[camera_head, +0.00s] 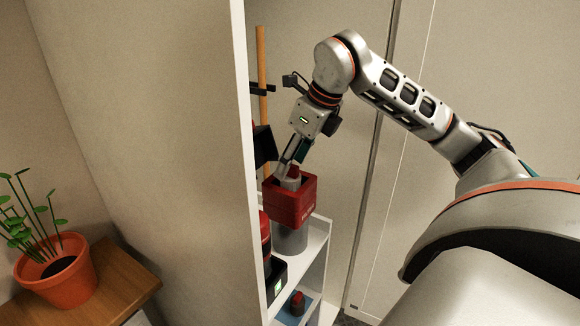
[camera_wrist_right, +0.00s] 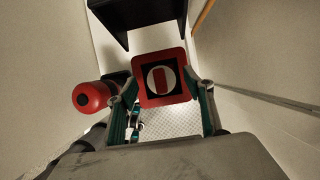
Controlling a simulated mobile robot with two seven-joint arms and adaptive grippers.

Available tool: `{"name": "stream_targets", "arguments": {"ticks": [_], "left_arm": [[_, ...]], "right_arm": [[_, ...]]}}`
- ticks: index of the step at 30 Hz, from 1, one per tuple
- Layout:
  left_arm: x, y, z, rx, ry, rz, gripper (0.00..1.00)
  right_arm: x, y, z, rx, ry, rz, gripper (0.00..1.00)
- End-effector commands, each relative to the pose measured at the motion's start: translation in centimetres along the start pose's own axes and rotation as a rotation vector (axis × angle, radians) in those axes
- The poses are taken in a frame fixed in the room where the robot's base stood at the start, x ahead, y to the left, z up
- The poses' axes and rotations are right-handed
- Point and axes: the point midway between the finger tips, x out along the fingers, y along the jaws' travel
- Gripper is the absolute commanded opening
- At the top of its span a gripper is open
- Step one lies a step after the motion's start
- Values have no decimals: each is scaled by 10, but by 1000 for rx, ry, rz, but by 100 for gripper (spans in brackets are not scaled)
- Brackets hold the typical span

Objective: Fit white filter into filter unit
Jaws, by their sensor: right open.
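The red filter unit (camera_head: 292,206) is a square, open-topped box on a grey cylinder above the white shelf. In the right wrist view its red rim (camera_wrist_right: 145,99) surrounds a dark recess. The white filter (camera_wrist_right: 153,80), a round white disc with a red bar across it, sits within that recess. My right gripper (camera_head: 290,172) is just above the unit, fingers apart on either side in the wrist view (camera_wrist_right: 163,104), seemingly empty. My left gripper is not in view.
A tall wall panel (camera_head: 150,130) stands close left of the unit. A red rounded object (camera_wrist_right: 91,97) is beside it. The white shelf (camera_head: 316,240) holds other items below. A potted plant (camera_head: 57,275) stands on a wooden table at left.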

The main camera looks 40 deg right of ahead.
Motion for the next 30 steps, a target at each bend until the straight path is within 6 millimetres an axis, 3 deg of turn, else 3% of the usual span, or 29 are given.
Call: {"name": "stream_targets", "arguments": {"ticks": [6,15,30], "left_arm": [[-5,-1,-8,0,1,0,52],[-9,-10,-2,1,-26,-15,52],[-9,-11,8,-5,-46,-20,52]], "right_arm": [[-49,-1,2,2,-4,-4,52],[-93,0,1,1,-2,-2,52],[-100,0,0,1,0,0,52]]}}
